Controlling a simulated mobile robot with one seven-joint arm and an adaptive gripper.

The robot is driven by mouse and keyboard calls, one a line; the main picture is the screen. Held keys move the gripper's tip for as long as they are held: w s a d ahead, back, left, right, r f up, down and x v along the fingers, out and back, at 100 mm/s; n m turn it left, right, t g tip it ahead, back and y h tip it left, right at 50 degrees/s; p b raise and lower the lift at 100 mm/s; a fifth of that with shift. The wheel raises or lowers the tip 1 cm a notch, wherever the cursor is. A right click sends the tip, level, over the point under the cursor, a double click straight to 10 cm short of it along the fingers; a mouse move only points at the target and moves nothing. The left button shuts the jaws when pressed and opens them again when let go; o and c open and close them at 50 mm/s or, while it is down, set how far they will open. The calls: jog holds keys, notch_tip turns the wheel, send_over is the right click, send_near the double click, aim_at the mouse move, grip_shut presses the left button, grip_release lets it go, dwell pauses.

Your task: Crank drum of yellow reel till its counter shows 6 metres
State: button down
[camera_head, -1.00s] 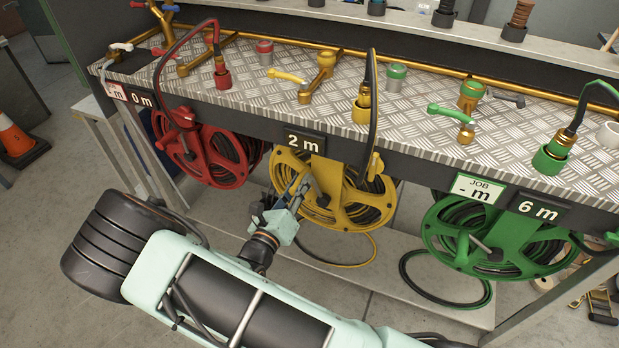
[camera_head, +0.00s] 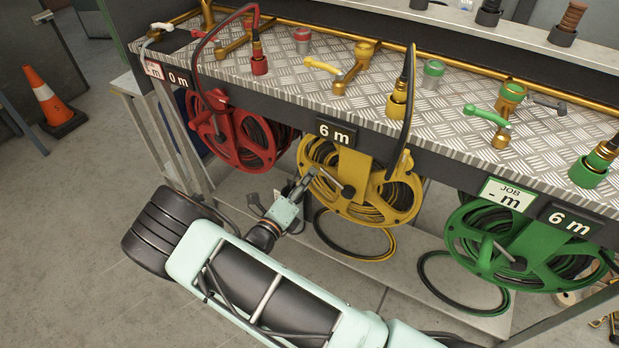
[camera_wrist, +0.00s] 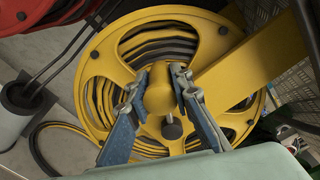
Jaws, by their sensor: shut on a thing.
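The yellow reel (camera_head: 385,205) hangs under the bench with dark hose wound on its drum. Its counter (camera_head: 336,132) reads 6 m. My gripper (camera_head: 309,178) is at the left side of the drum, on the crank. In the wrist view my gripper (camera_wrist: 166,78) has its two fingers either side of the yellow crank end (camera_wrist: 158,98), shut on it. A dark knob (camera_wrist: 172,129) shows just below, between the fingers. The exact finger contact is partly hidden in the head view.
A red reel (camera_head: 225,135) with a 0 m counter (camera_head: 178,79) hangs left; a green reel (camera_head: 535,250) with a 6 m counter (camera_head: 570,219) hangs right. Valves and couplings stand on the bench top (camera_head: 290,70). Loose hose lies below the yellow reel.

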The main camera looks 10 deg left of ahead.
jog(key=shift+f, duration=0.25)
jog(key=c, duration=1.7)
grip_release()
jog(key=shift+r, duration=0.1)
jog(key=shift+c, duration=0.2)
jog(key=v, duration=1.2)
